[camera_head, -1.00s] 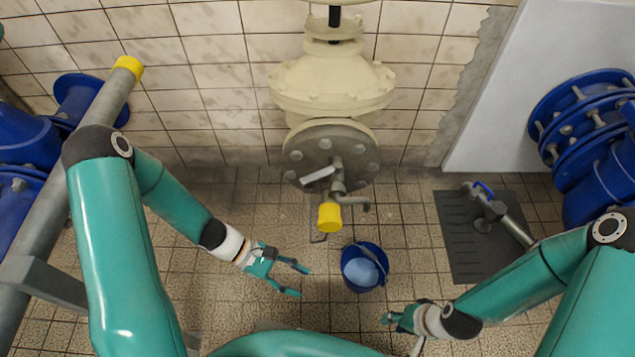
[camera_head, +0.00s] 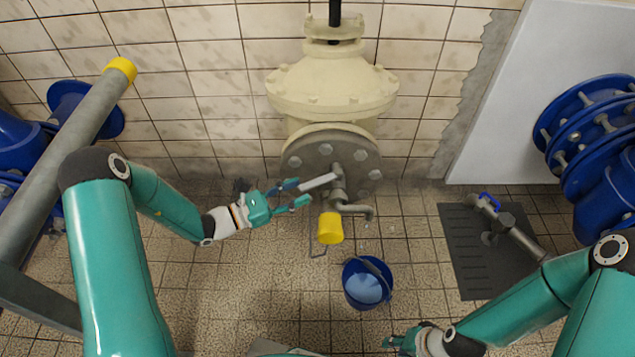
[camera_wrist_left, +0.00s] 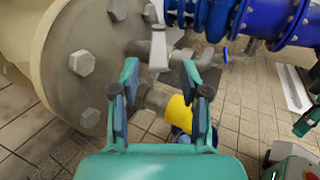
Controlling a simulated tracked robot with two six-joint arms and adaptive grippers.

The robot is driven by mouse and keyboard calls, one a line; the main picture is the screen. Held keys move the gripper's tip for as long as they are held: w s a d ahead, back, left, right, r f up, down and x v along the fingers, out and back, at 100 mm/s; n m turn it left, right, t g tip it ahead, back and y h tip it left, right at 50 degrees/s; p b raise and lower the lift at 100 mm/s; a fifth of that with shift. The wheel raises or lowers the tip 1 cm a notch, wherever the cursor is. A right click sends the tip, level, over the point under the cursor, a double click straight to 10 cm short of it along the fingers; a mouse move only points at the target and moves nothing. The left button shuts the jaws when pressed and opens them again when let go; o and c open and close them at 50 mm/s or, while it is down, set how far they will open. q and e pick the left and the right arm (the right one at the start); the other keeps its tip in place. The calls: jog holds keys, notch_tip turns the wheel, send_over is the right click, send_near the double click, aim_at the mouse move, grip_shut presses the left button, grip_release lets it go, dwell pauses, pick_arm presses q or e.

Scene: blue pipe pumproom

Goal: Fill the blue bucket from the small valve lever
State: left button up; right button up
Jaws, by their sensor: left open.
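The small valve lever (camera_head: 319,182) is a light grey bar on the round flange, above a bent spout (camera_head: 357,210). My left gripper (camera_head: 298,193) is open, its fingertips close to the lever's left end. In the left wrist view the lever (camera_wrist_left: 158,50) shows just beyond and between the open fingertips (camera_wrist_left: 159,75); I cannot tell whether they touch. The blue bucket (camera_head: 352,292) stands upright on the floor, below the spout in the picture, with a pale blue surface inside. My right gripper (camera_head: 398,340) is at the bottom edge, apart from the bucket; its jaw state is unclear.
A yellow-capped pipe end (camera_head: 330,228) sits just below the lever. A dark mat (camera_head: 467,250) with a blue-handled fitting (camera_head: 490,200) lies to the right. Large blue pipes (camera_head: 590,135) are at the right. Floor around the bucket is clear.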

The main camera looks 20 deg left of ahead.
aim_at(322, 180)
pick_arm(q)
jog(key=b+x, duration=0.1)
jog(key=x, duration=0.6)
jog(key=shift+w+d, duration=0.2)
jog(key=shift+c, duration=0.4)
grip_shut()
jog(key=shift+s, duration=0.1)
